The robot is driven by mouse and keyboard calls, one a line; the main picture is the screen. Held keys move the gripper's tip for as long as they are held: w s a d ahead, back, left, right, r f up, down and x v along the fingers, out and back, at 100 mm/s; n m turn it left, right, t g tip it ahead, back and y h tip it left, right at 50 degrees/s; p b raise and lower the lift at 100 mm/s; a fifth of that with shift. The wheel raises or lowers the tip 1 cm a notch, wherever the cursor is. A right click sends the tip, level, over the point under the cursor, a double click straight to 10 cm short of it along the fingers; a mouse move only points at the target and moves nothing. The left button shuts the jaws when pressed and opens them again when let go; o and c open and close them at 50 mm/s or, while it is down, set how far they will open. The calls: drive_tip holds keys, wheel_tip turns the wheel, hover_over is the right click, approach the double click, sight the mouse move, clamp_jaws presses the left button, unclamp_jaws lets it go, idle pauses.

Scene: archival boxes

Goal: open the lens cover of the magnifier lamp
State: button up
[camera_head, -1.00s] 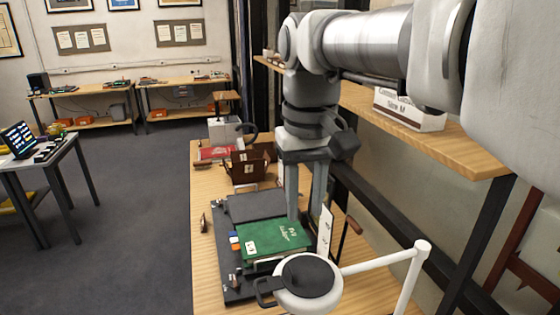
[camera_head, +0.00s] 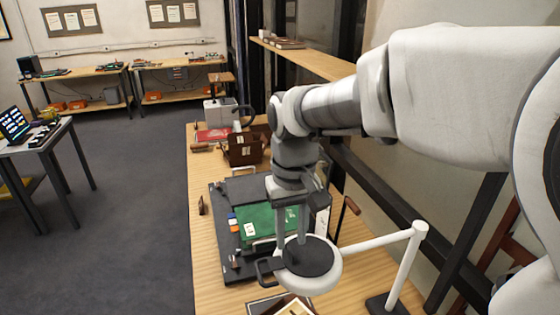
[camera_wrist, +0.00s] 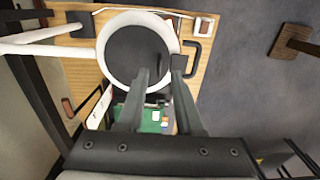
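The magnifier lamp has a round white head (camera_head: 326,283) on a white jointed arm (camera_head: 378,242). Its dark round lens cover (camera_head: 314,258) lies flat over the lens, and a black loop handle (camera_head: 266,276) sticks out at the left. In the wrist view the cover (camera_wrist: 128,48) fills the white ring, with the handle (camera_wrist: 196,52) at its right. My gripper (camera_head: 291,240) points down near the far-left edge of the lamp head. In the wrist view my gripper (camera_wrist: 159,70) has its fingers apart with nothing between them. Whether a fingertip touches the cover cannot be told.
A green book (camera_head: 258,222) lies on a dark board (camera_head: 233,266) behind the lamp. A brown box (camera_head: 244,149) stands farther back on the wooden bench (camera_head: 200,235). A shelf (camera_head: 320,62) runs along the right.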

sight(302, 253)
drive_tip(key=shift+f, duration=1.75)
clamp_jaws()
